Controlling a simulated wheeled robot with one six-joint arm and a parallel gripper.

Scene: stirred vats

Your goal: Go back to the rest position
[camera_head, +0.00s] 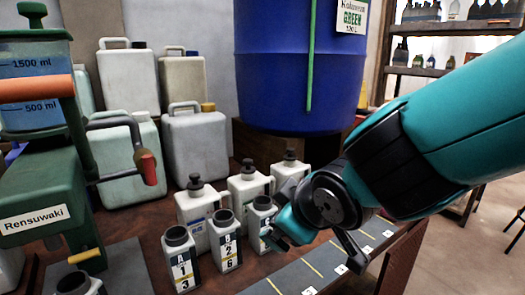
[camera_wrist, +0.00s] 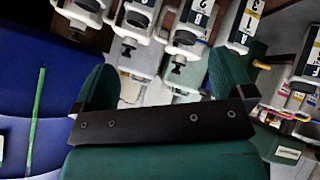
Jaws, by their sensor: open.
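My teal arm reaches in from the right in the head view. My gripper (camera_head: 290,230) is low over the bench, close to the row of small white bottles. In the wrist view my gripper (camera_wrist: 160,80) has its two green fingers wide apart, with nothing held between them. A bottle marked 1 and 3 (camera_head: 181,262) and a bottle marked 2 and 6 (camera_head: 225,245) stand upright with open necks. A third open-necked bottle (camera_head: 261,218) stands right beside my gripper, which partly covers its side; I cannot tell if they touch.
Several capped white bottles (camera_head: 248,184) stand behind. A green dispenser (camera_head: 45,190) with a red-tipped crank is at left. Large canisters (camera_head: 196,142) and a blue barrel (camera_head: 285,60) stand at the back. A grey strip with yellow lines (camera_head: 300,272) runs along the bench edge.

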